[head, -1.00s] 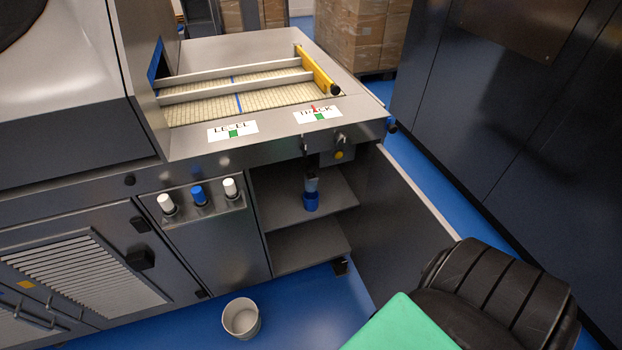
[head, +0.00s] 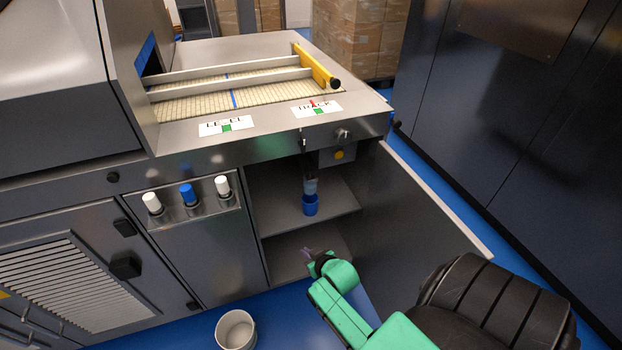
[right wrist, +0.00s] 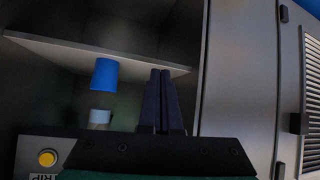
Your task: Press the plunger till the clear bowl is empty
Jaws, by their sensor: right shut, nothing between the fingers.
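The clear bowl (head: 310,186) hangs in the open cabinet, just above a blue cup (head: 310,206) on the shelf. In the right wrist view, which looks upside down, the bowl (right wrist: 100,117) is pale and the cup (right wrist: 104,74) sits close to its end. How much liquid it holds is too small to tell. A round yellow button (head: 338,155) is on a grey box above right of the bowl; I take it for the plunger. It also shows in the right wrist view (right wrist: 47,158). My right gripper (head: 307,253) is shut and empty, below and in front of the cup, touching neither. My left gripper is out of view.
The cabinet shelf (head: 335,205) has room beside the cup. A white bucket (head: 236,330) stands on the blue floor. White and blue knobs (head: 188,194) sit left of the opening.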

